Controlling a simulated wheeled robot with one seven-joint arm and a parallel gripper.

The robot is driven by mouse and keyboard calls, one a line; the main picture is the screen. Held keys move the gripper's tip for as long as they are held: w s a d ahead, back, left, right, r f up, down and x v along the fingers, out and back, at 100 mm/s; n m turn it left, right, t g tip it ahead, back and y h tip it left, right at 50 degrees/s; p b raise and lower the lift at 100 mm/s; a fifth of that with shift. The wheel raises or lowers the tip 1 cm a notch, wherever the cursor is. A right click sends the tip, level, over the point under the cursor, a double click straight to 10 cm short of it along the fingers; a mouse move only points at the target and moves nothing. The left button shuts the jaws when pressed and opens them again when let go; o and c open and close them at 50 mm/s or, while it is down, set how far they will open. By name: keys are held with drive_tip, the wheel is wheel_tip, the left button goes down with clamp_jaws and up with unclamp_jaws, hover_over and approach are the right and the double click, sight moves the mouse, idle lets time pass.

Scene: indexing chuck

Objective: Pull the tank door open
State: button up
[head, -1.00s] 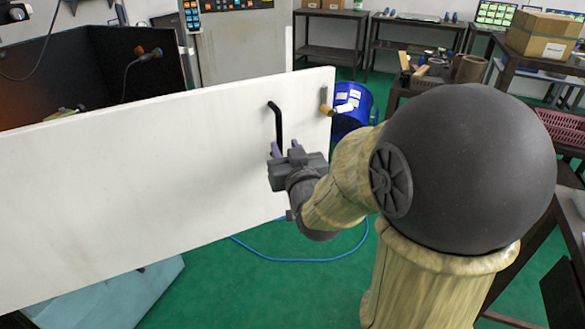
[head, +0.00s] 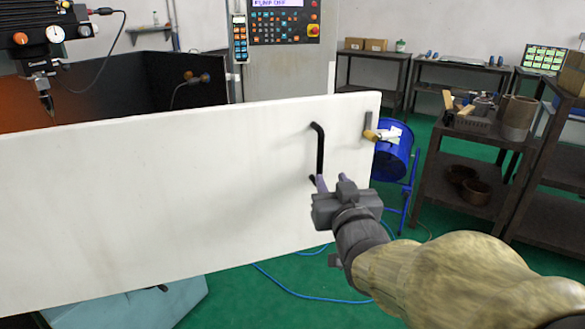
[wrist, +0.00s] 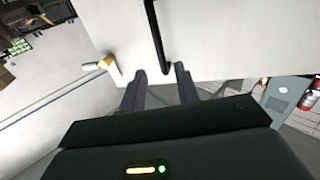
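The tank door (head: 180,180) is a large white panel spanning the head view from the left edge to right of centre. A black bar handle (head: 320,150) stands upright on it near its right end, and a brass-tipped latch (head: 372,134) sits at its right edge. My gripper (head: 331,183) is at the lower end of the handle. In the wrist view, the fingers (wrist: 160,85) are apart and the lower end of the handle (wrist: 158,40) shows between and just beyond their tips. I cannot tell whether either finger touches it.
Behind the door is a dark tank enclosure (head: 105,85) and a control panel (head: 284,22). A blue drum (head: 392,160) stands beyond the door's right edge. Dark shelves with parts (head: 470,140) stand at right.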

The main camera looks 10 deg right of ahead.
drive_tip(key=shift+f, duration=0.1)
drive_tip(key=c, duration=0.4)
drive_tip(key=shift+f, duration=0.35)
clamp_jaws()
drive_tip(key=s+a+f+g, duration=0.1)
drive_tip(key=s+f+g, duration=0.2)
drive_tip(key=f+g, duration=0.9)
drive_tip(key=s+a+f+g+y, duration=0.1)
drive_tip(key=s+a+f+g, duration=0.1)
drive_tip(key=s+f, duration=0.7)
wheel_tip(320, 180, down, 3)
drive_tip(key=shift+f+n+g, duration=0.1)
drive_tip(key=shift+n+g, duration=0.2)
drive_tip(key=shift+g, duration=0.4)
drive_tip(key=shift+d, duration=0.15)
